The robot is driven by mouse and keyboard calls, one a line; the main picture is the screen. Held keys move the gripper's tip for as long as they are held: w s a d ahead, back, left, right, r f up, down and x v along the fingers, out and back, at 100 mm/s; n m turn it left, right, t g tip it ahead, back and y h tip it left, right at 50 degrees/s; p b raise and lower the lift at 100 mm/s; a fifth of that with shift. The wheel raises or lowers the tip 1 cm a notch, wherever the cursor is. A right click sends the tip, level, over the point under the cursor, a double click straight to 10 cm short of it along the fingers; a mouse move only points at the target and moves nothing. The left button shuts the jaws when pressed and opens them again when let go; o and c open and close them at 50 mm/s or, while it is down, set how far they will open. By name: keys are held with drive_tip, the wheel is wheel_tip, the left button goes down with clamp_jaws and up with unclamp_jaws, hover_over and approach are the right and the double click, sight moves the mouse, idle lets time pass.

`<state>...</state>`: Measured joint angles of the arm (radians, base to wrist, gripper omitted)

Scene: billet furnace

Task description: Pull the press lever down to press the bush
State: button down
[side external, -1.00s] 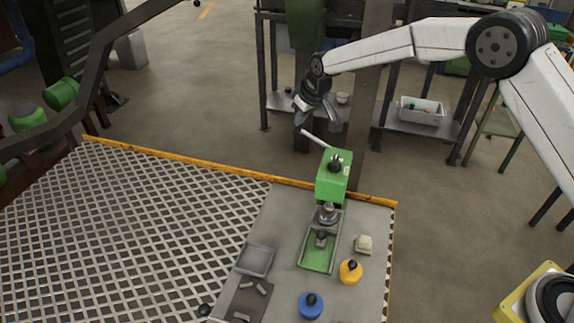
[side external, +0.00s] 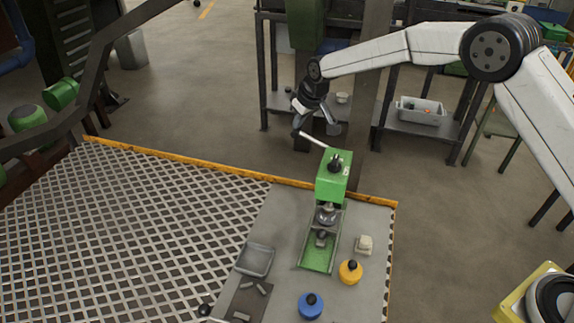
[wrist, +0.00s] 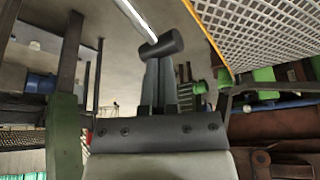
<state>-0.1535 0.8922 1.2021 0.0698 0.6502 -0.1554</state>
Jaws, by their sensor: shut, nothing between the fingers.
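The green press (side external: 333,178) stands at the back of the grey bench top. Its pale lever (side external: 314,139) slants up and left from the press head. In the wrist view the lever rod (wrist: 136,20) ends in a dark cylindrical grip (wrist: 161,45). My gripper (side external: 298,123) is at the lever's outer end; its fingers (wrist: 158,80) are shut with nothing between them. The grip lies across the fingertips in the wrist view; I cannot tell whether they touch. The press ram (side external: 326,214) is above a small grey part, possibly the bush (side external: 321,238), on the green base.
A yellow pot (side external: 350,272), a blue pot (side external: 311,306), a pale block (side external: 364,244) and a grey tray (side external: 256,260) are on the bench. A metal grating (side external: 130,235) lies to the left. A shelf rack (side external: 410,125) and a post stand behind.

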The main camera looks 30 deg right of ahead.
sight(295, 131)
drive_tip(key=shift+w+a+f, duration=0.1)
drive_tip(key=shift+a+f, duration=0.1)
drive_tip(key=shift+f, duration=0.95)
idle(0.9)
drive_tip(key=shift+w+a+f, duration=0.2)
drive_tip(key=shift+w+f, duration=0.1)
drive_tip(key=shift+f, duration=0.35)
idle(1.3)
drive_tip(key=shift+f, duration=1.4)
idle(2.0)
